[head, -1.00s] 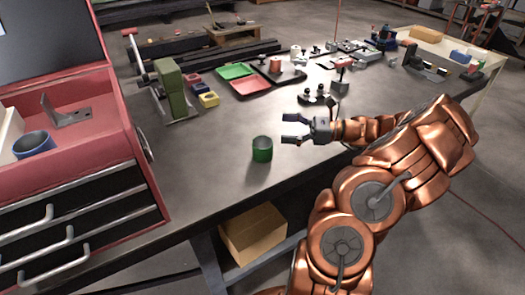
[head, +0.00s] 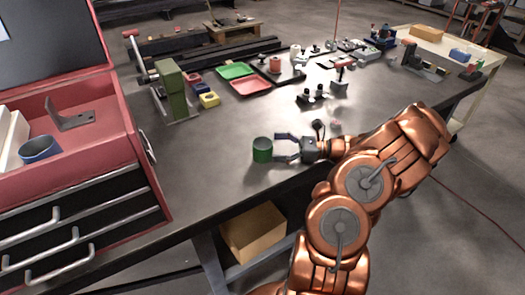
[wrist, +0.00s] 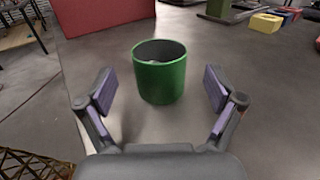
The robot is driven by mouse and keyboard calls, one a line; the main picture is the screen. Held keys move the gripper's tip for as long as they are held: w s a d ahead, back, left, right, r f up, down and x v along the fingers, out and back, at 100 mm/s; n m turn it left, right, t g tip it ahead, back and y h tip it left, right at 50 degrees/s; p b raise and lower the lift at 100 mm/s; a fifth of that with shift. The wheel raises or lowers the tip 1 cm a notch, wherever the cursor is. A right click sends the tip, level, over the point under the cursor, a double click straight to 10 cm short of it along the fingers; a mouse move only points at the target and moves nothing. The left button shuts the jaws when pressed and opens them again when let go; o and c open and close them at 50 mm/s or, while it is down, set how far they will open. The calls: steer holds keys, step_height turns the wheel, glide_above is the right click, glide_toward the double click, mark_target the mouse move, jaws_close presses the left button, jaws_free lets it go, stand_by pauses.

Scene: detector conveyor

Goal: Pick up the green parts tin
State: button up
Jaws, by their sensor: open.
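The green parts tin (head: 262,150) stands upright on the grey workbench near its front edge. It is an open-topped cylinder, and the wrist view shows the tin (wrist: 160,76) straight ahead with something light inside that I cannot make out. My gripper (head: 277,148) is low over the bench, just right of the tin in the head view, with its fingers pointing at it. In the wrist view my gripper (wrist: 160,90) is open, one finger towards each side of the tin, with a gap on both sides.
A green press (head: 176,92) and small coloured blocks (head: 208,100) are behind the tin. Green and red trays (head: 250,86) lie further back. The bench around the tin is clear.

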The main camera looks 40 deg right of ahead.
mark_target(260, 146)
steer(key=p+x, duration=0.1)
steer(key=x, duration=0.4)
steer(key=shift+w+a, duration=0.1)
steer(key=shift+a, duration=0.05)
steer(key=c, duration=1.3)
